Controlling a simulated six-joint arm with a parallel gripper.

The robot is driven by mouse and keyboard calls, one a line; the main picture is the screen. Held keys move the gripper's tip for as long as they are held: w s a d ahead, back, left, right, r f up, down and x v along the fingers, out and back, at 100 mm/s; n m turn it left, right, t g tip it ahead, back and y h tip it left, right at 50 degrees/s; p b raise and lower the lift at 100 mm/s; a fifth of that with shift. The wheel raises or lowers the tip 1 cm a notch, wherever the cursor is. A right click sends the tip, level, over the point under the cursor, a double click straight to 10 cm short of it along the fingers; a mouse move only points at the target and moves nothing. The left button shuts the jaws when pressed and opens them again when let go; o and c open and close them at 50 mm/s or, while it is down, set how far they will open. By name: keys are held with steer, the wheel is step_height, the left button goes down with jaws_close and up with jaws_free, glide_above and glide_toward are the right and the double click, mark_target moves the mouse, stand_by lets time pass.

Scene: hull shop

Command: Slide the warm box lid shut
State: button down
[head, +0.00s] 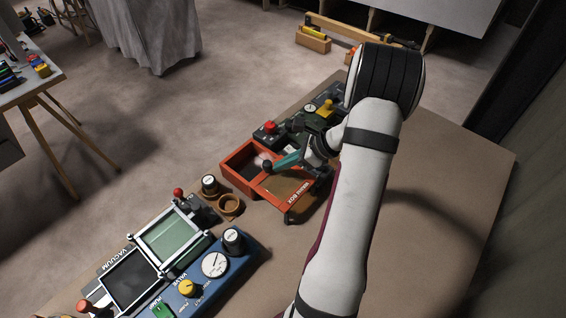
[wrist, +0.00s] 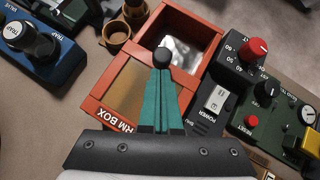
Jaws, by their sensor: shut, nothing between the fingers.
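The warm box (head: 238,156) is an orange-red box with "WARM BOX" lettering on its front, and it also shows in the wrist view (wrist: 205,32). Its lid, a frame with a brown panel (wrist: 125,92), covers the near part; the far part is open. A pale, shiny crumpled thing (wrist: 181,52) lies inside the opening. A black round knob (wrist: 163,57) stands by the lid's edge at the opening. My gripper (wrist: 162,76) has its teal fingers shut and empty, tips at the knob; the head view shows it there too (head: 276,164). I cannot tell whether they touch.
Brown ring holders (head: 229,205) and a blue vacuum unit (head: 214,264) stand on the other side. The bench at right (head: 450,175) is bare.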

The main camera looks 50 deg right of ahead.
steer(key=shift+w, duration=0.1)
steer(key=w, duration=1.2)
steer(key=shift+w, duration=0.15)
steer(key=shift+a, duration=0.1)
